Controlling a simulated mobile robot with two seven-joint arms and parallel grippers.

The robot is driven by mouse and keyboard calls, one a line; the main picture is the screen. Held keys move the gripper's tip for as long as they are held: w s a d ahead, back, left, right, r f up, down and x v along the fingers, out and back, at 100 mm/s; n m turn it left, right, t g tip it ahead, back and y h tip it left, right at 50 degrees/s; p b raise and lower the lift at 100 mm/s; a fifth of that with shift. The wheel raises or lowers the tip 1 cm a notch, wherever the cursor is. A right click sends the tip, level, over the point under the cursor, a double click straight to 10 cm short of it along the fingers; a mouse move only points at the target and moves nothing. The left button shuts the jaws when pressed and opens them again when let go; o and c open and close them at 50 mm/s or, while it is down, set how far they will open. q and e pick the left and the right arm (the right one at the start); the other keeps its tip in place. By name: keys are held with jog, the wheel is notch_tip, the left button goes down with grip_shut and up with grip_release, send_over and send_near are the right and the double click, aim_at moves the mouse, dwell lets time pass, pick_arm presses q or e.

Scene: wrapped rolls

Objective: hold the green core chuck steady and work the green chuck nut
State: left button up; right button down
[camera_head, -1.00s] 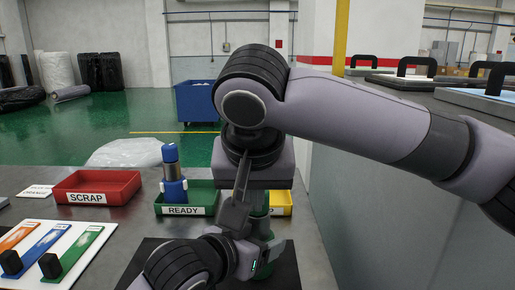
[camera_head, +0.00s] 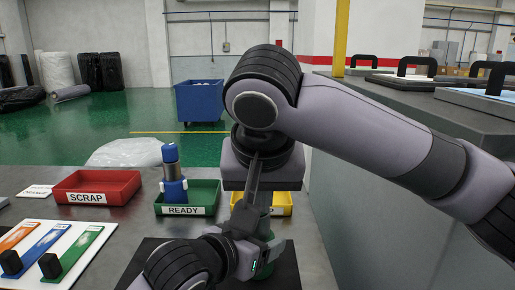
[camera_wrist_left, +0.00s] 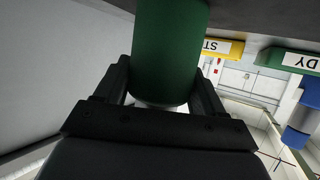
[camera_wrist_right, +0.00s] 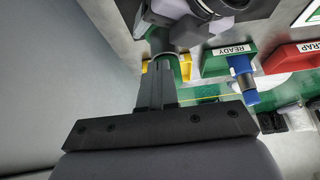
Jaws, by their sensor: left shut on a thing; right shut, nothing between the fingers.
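The green core chuck (camera_wrist_left: 168,50) stands as a green cylinder between the fingers of my left gripper (camera_wrist_left: 163,88) in the left wrist view. In the head view a small part of the chuck (camera_head: 265,266) shows at the left gripper, over a dark mat. My left gripper is shut on it. My right gripper (camera_wrist_right: 156,80) is shut and empty, and its fingers point down beside and above the chuck. I cannot make out the green chuck nut as a separate part; the right wrist and fingers block that spot in the head view.
A green READY tray (camera_head: 203,195) with a blue-and-silver piece (camera_head: 172,172) is behind. A red SCRAP tray (camera_head: 97,186) is to its left and a yellow tray (camera_head: 281,204) to its right. A white board (camera_head: 62,238) with coloured strips lies front left. A grey counter (camera_head: 400,105) stands at right.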

notch_tip(320, 180, up, 6)
jog(key=shift+s, duration=0.2)
dwell(0.3)
pick_arm(q)
jog(key=o, duration=1.6)
jog(key=shift+o, duration=0.2)
pick_arm(e)
jog(key=shift+a, duration=0.1)
pick_arm(q)
jog(key=shift+a+r, duration=0.1)
